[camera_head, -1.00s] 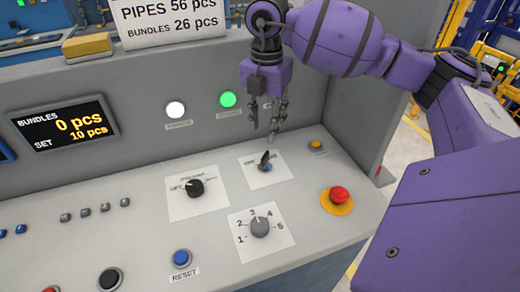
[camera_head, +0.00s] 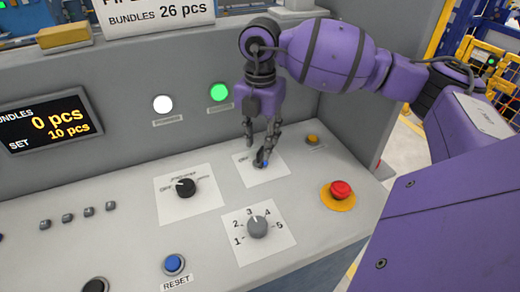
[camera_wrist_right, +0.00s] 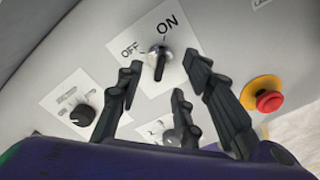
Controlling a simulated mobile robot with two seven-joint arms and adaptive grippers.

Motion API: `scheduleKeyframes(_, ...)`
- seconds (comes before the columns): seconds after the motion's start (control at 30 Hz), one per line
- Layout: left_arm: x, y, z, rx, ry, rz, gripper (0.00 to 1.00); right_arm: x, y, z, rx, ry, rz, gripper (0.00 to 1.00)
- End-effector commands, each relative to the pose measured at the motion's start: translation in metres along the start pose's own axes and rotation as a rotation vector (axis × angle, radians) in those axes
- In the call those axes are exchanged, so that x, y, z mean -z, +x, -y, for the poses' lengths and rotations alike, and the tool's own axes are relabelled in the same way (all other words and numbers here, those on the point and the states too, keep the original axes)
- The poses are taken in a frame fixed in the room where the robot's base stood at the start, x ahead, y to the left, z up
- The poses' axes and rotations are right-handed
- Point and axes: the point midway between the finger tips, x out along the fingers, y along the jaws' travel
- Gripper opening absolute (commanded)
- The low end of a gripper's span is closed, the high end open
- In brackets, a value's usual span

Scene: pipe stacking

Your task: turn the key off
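The key switch (camera_head: 261,160) sits on a white plate on the sloped panel in the head view. In the right wrist view the key (camera_wrist_right: 159,61) stands in a round metal lock between the OFF and ON labels, its dark grip pointing roughly along the picture's vertical. My right gripper (camera_head: 260,146) hangs just above the key in the head view. Its fingers (camera_wrist_right: 165,90) are spread apart with the key beyond and between their tips, and nothing is held. Whether a finger touches the key cannot be told. My left gripper is not in view.
A black rotary selector (camera_head: 185,187) is left of the key and a grey numbered dial (camera_head: 257,226) in front. A red emergency button (camera_head: 340,190) and a small yellow button (camera_head: 312,139) are to the right. The panel's upright back wall (camera_head: 130,95) rises behind my gripper.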

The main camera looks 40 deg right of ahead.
Motion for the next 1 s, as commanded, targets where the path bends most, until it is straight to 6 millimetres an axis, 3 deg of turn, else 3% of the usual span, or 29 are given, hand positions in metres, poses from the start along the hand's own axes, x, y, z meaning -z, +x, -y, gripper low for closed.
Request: scheduleKeyframes(1.0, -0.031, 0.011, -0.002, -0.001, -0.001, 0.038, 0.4, 0.0, 0.051, 0.001, 0.001, 0.0, 0.0, 0.34)
